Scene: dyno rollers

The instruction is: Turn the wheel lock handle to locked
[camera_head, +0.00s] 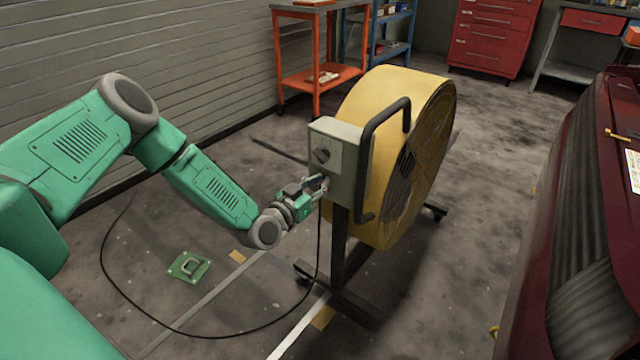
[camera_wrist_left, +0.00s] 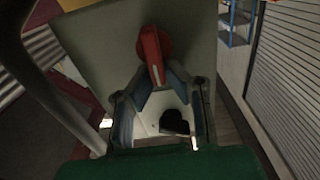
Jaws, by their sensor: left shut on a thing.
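A grey control box (camera_head: 337,135) is mounted on the side of a large yellow drum fan (camera_head: 368,100) on a wheeled stand. A red handle with a pale stripe, the wheel lock handle (camera_wrist_left: 152,52), stands out from the grey box face in the left wrist view. In the head view the gripper hides the handle. The lock markings cannot be read.
A black bar (camera_head: 372,130) curves beside the box. A dark cable loops over the floor below my arm. A dark red car (camera_head: 590,220) stands at right; an orange cart (camera_head: 322,75) stands behind.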

